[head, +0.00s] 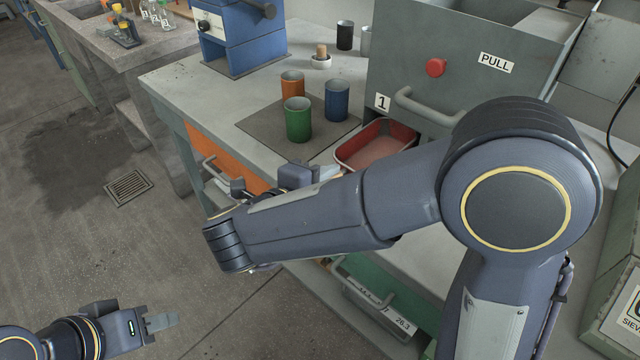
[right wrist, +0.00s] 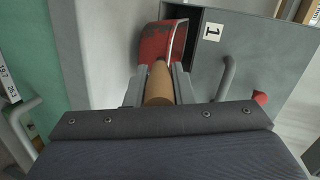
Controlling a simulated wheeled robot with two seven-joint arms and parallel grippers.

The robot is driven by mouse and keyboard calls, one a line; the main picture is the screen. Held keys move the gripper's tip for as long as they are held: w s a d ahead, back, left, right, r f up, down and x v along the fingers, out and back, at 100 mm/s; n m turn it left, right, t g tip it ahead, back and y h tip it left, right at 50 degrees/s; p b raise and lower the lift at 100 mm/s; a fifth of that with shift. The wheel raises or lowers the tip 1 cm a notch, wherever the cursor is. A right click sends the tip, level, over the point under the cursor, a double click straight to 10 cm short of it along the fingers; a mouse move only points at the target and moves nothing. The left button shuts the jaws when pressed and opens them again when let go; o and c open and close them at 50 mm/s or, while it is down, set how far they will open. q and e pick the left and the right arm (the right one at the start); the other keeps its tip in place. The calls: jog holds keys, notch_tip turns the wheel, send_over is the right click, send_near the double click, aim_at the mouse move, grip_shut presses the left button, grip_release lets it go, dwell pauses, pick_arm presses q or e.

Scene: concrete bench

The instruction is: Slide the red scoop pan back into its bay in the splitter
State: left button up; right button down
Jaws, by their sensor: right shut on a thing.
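The red scoop pan (head: 372,150) sits at the foot of the grey splitter (head: 430,85), beside label 1. In the right wrist view the pan (right wrist: 157,45) is level with the bay's dark opening (right wrist: 192,22) and overlaps its left side. How far its far end is inside is hidden. My right gripper (right wrist: 158,88) is shut on the pan's tan wooden handle (right wrist: 159,82). In the head view my right forearm hides most of this gripper (head: 325,172). My left gripper (head: 162,321) is low over the floor, away from the bench, with its jaw gap unclear.
Green (head: 298,120), orange (head: 292,85) and blue (head: 336,100) cups stand on a dark mat left of the pan. A grey handle (head: 425,108) and red knob (head: 436,67) stick out from the splitter. A blue machine (head: 240,35) stands further back.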

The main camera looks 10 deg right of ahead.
aim_at(348, 167)
jog(key=shift+w+d+f, duration=0.1)
jog(key=shift+w+d, duration=0.75)
jog(key=shift+d, duration=0.3)
jog(key=shift+w+d, duration=0.85)
jog(key=shift+d, duration=0.25)
jog(key=shift+w+d+f, duration=0.1)
jog(key=shift+w+d, duration=0.85)
jog(key=shift+d, duration=0.3)
jog(key=shift+w+d+f, duration=0.1)
jog(key=shift+w+d, duration=0.85)
jog(key=shift+d, duration=0.3)
jog(key=shift+w+d+f, duration=0.1)
jog(key=shift+w+d, duration=0.85)
jog(key=shift+d, duration=0.3)
jog(key=c, duration=1.2)
grip_release()
jog(key=shift+o, duration=0.2)
jog(key=p+v, duration=0.1)
jog(key=v, duration=0.6)
jog(key=shift+s+a+r, duration=0.1)
jog(key=shift+s+a, duration=0.15)
jog(key=shift+a, duration=0.05)
